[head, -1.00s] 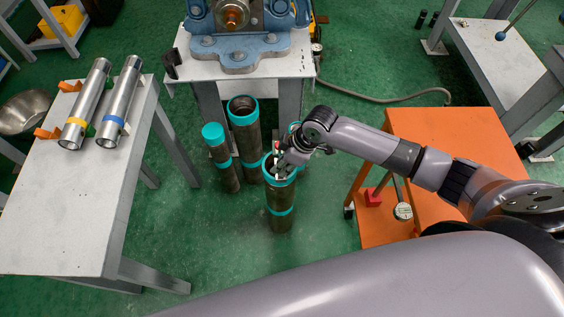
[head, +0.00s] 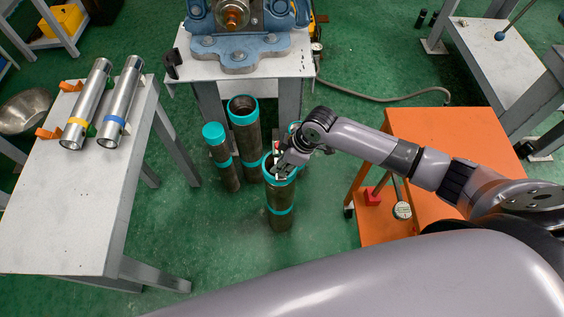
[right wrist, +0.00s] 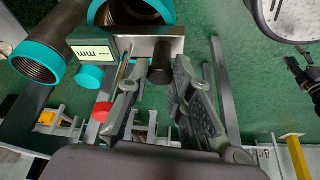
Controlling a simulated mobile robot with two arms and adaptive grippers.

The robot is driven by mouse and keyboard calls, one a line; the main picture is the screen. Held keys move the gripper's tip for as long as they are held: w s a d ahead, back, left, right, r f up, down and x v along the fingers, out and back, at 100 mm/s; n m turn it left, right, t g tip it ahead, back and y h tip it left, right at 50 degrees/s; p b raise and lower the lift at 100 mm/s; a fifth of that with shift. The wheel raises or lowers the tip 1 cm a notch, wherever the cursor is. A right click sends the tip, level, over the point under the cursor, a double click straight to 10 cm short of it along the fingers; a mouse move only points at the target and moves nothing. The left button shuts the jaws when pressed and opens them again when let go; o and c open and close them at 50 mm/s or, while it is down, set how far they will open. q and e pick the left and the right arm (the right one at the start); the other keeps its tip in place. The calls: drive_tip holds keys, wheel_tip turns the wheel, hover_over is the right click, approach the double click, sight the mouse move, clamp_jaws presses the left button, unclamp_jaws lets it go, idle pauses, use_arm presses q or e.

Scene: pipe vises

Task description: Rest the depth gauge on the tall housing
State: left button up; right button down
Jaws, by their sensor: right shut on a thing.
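My right gripper (head: 283,168) is shut on the depth gauge, at the open top of the front teal-banded pipe housing (head: 281,207). In the right wrist view the gauge (right wrist: 92,50) shows a small display reading "mm", a metal crossbar, a black knob and a red button between and beside the fingers (right wrist: 160,100). The crossbar lies across the near side of a large teal-rimmed pipe mouth (right wrist: 168,10). I cannot tell whether it touches the rim. The gripper hides part of the gauge in the head view. My left gripper is out of view.
More teal-ended pipes stand close behind, a wide one (head: 244,135) and a thin one (head: 220,158). A white table (head: 60,215) bears two steel tubes. A blue vise (head: 240,50) is behind.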

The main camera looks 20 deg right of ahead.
drive_tip(key=shift+f, duration=0.25)
drive_tip(key=c, duration=1.3)
unclamp_jaws()
drive_tip(key=shift+c, duration=0.2)
drive_tip(key=shift+r+p, duration=3.5)
drive_tip(key=shift+p, duration=0.25)
